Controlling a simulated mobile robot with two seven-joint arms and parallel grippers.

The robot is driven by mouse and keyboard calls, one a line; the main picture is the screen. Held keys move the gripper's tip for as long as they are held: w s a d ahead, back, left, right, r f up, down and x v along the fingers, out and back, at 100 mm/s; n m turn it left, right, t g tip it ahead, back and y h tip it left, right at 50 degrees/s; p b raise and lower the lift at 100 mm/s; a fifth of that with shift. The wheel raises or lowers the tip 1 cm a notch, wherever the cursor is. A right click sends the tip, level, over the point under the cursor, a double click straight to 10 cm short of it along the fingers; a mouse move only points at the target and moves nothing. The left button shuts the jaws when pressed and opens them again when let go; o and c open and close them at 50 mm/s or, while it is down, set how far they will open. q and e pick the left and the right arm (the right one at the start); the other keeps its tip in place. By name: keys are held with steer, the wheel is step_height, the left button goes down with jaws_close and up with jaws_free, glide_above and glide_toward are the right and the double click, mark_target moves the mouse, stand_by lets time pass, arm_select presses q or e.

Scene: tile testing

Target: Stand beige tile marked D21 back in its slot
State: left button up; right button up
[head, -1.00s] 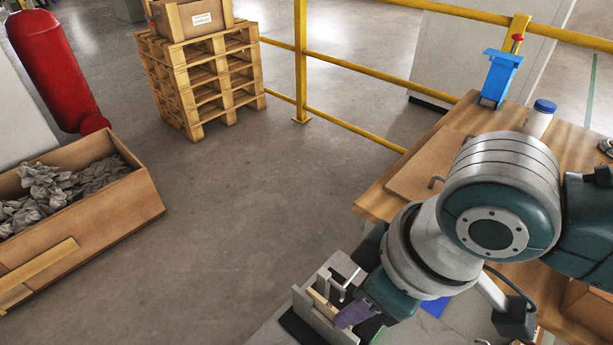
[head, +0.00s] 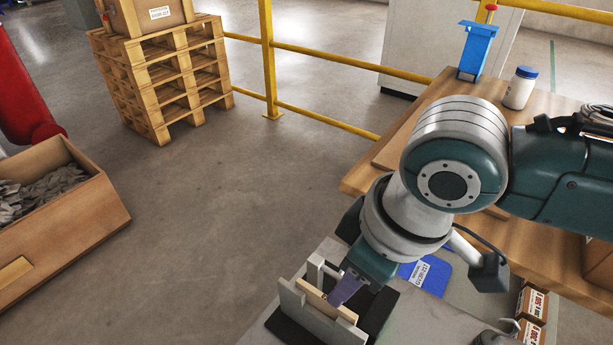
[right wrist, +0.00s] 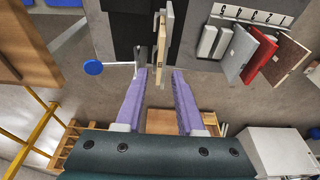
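A thin beige tile (head: 318,301) stands on edge in a grey fixture (head: 334,329) at the bottom of the head view. In the right wrist view the beige tile (right wrist: 161,42) shows nearly edge-on beside a grey upright plate (right wrist: 169,17). No D21 mark is legible. My right gripper (right wrist: 159,73) has its purple fingers apart, with the tile's near end around the gap between the tips; no contact shows. In the head view the right gripper (head: 342,293) is at the fixture. A slotted rack (right wrist: 250,17) has labelled slots and leaning grey, red and brown tiles. My left gripper is not in view.
A blue disc (right wrist: 93,67) on a thin rod is left of the fingers. A wooden table (head: 400,140) holds a blue stand (head: 477,50) and a white jar (head: 520,88). A blue labelled pad (head: 427,274) lies right of the gripper.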

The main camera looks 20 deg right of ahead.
mark_target(317, 298)
steer(key=b+x, duration=0.3)
steer(key=shift+f+b, duration=0.25)
steer(key=shift+b, duration=0.05)
steer(key=shift+b+x, duration=1.6)
steer(key=shift+x, duration=0.65)
steer(key=shift+w, duration=0.1)
jaws_close()
steer(key=shift+r, duration=0.2)
